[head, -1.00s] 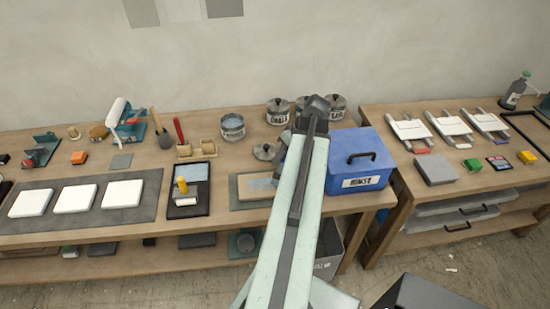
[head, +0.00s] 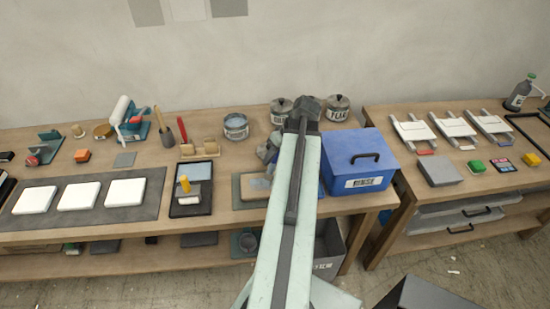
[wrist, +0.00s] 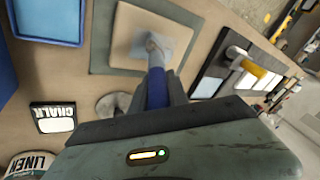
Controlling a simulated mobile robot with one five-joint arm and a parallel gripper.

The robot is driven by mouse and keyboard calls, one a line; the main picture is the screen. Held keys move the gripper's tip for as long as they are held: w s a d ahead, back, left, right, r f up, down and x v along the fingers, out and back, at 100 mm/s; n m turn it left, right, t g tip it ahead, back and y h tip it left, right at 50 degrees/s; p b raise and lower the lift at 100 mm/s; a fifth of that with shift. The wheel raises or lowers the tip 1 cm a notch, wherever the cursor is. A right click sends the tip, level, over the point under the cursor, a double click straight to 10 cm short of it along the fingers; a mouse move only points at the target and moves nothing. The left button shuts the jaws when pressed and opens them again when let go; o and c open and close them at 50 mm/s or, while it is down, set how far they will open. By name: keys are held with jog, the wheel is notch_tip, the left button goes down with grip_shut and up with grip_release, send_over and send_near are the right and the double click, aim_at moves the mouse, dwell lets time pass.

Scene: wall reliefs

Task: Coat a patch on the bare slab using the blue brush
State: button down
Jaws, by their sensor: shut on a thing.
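My gripper (wrist: 158,95) is shut on the blue brush (wrist: 156,84), whose pale bristle end points away from the jaws. The tan slab (wrist: 186,33) lies on a grey-green mat in the wrist view. A grey-blue patch (wrist: 173,38) shows on the slab. The bristles overlap this patch in the picture; I cannot tell whether they touch it. In the head view, the slab (head: 252,193) is beside the blue box, partly behind my arm. My gripper (head: 268,152) shows there left of the arm; the brush is not clear.
A blue box (head: 358,170) labelled RINSE stands right of the slab. A black tray (head: 189,210) with a yellow-handled tool is to its left. Three white tiles (head: 78,195) lie on a dark mat.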

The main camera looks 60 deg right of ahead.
jog(key=w+a, duration=0.3)
jog(key=w, duration=0.2)
jog(key=shift+a, duration=0.4)
jog(key=shift+r, duration=0.1)
notch_tip(320, 180, up, 6)
jog(key=p, duration=0.6)
notch_tip(320, 180, up, 3)
jog(key=p, duration=0.3)
jog(key=shift+s, duration=0.1)
